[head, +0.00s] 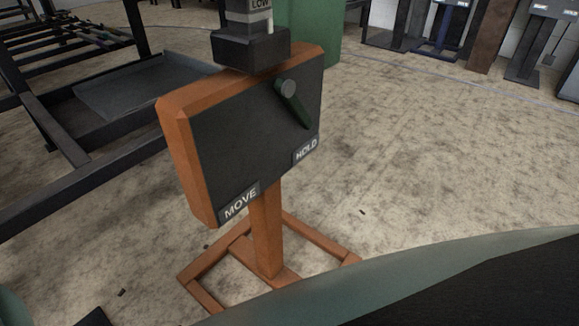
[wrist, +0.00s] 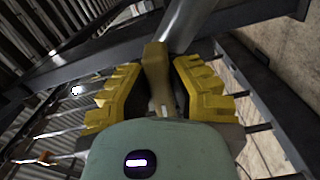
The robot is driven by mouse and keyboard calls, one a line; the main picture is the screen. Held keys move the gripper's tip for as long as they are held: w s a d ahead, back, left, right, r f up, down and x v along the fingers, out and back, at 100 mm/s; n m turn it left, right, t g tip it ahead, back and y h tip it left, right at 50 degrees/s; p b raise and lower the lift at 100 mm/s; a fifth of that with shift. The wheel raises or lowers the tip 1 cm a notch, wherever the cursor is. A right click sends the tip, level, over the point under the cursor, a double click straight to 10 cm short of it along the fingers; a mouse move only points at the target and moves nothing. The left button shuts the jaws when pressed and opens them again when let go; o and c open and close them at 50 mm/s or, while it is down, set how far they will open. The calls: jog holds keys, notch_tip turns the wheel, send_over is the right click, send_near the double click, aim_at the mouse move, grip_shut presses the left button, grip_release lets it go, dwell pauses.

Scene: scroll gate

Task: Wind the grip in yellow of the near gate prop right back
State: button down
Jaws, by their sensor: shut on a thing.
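In the wrist view, my gripper (wrist: 156,66) has two stepped yellow fingers. They are shut on a dull yellow grip (wrist: 157,84), one finger on each side. The grip's upper end meets a grey metal bar or tube (wrist: 188,24). My gripper's green housing covers the lower part of the grip. The head view does not show my gripper or this grip clearly, so how far the grip is turned cannot be told.
In the head view, an orange stand (head: 264,232) carries a dark panel (head: 240,130). Its green lever (head: 293,105) points towards the HOLD label (head: 306,149); the MOVE label (head: 240,202) is at lower left. Dark metal framework (head: 75,175) stands left. Open floor lies right.

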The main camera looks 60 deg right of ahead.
jog(key=c, duration=0.9)
grip_release()
jog(key=shift+w+d, duration=0.1)
jog(key=shift+w, duration=0.05)
jog(key=shift+o, duration=0.2)
jog(key=s+a, duration=0.1)
jog(key=s, duration=1.1)
